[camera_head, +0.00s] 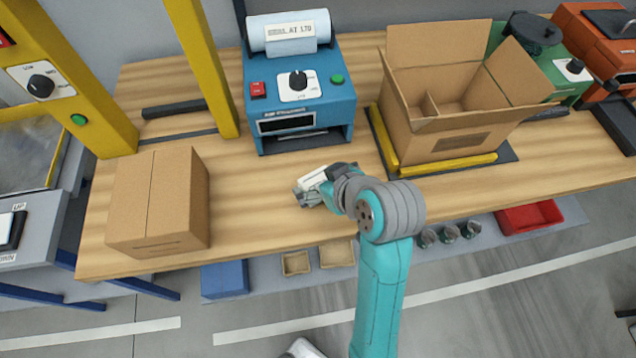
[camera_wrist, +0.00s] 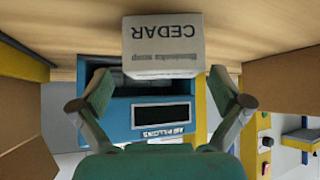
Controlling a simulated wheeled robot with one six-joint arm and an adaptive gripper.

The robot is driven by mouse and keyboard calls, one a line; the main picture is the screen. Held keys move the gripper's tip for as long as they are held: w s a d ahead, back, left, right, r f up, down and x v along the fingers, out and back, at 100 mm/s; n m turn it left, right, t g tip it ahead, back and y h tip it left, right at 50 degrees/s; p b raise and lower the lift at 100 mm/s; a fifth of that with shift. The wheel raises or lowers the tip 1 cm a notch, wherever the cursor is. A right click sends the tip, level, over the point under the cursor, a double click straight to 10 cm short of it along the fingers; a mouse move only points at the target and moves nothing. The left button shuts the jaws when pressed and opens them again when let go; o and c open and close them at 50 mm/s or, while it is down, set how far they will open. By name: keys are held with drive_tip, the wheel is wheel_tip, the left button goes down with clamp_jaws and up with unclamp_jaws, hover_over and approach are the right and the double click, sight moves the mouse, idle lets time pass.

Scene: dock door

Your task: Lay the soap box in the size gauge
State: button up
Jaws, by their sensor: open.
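The soap box, a small pale box printed CEDAR, (camera_wrist: 163,52) shows upside down at the top middle of the wrist view, just beyond my fingertips. In the head view the pale box (camera_head: 313,178) is by the end of my arm, partly hidden by it, over the wooden table in front of the blue machine. My gripper (camera_wrist: 160,88) is open, with one finger to each side below the box; it also shows in the head view (camera_head: 312,190). I cannot tell whether the fingers touch the box. I cannot make out a size gauge in either view.
The blue machine (camera_head: 300,95) with a white roll stands behind my gripper. A closed carton (camera_head: 158,200) is to the left, and an open carton (camera_head: 455,100) stands on a yellow-edged platform to the right. Yellow posts (camera_head: 203,65) rise at the left. Bare wooden table (camera_head: 250,190) lies between the cartons.

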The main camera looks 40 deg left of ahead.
sight(319, 182)
drive_tip(key=shift+s+x, duration=0.2)
drive_tip(key=shift+x, duration=1.7)
drive_tip(key=shift+f, duration=0.1)
drive_tip(key=c, duration=1.5)
wheel_tip(319, 182, up, 9)
drive_tip(key=shift+r, duration=0.25)
drive_tip(key=shift+d+r, duration=0.1)
drive_tip(key=shift+r, duration=0.2)
